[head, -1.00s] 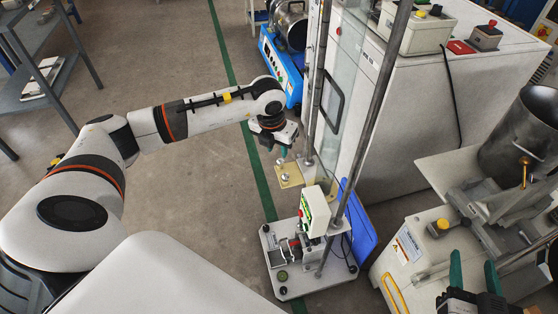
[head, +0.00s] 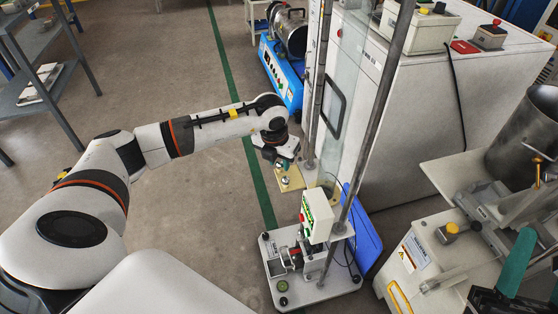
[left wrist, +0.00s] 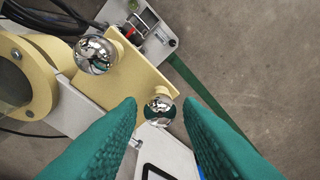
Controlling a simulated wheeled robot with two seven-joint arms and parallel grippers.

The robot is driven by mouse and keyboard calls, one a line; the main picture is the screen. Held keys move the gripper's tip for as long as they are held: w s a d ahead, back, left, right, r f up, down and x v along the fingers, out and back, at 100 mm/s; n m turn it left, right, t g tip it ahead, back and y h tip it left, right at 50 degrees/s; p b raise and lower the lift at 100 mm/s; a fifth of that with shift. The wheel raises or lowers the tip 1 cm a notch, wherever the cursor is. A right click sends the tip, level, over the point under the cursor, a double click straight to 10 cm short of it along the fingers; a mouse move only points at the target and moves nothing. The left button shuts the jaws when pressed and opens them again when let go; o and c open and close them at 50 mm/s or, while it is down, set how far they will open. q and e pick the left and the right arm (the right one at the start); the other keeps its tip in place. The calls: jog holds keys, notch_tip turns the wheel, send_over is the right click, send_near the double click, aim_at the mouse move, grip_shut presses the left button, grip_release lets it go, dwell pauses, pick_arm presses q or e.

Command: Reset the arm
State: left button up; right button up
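My left arm reaches in from the left in the head view. Its gripper (head: 283,164) is beside the small tan plate (head: 291,178) on the test stand. In the left wrist view the two green fingers (left wrist: 160,115) are apart, so the gripper is open. A small steel ball (left wrist: 160,108) shows between the fingertips, near the corner of the tan plate (left wrist: 140,72). A larger steel ball (left wrist: 96,55) is on the plate farther left. My right gripper (head: 533,275) shows only in part at the lower right edge of the head view, with green fingers apart.
The test stand (head: 275,275) has upright metal rods and a white control box (head: 317,214). A white cabinet (head: 400,130) stands behind it. A machine with a steel drum (head: 525,140) is at right. Open floor (head: 190,220) lies left of the stand.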

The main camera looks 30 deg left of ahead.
dwell(0.7)
pick_arm(q)
jog(key=shift+r, duration=0.1)
jog(key=c, duration=0.5)
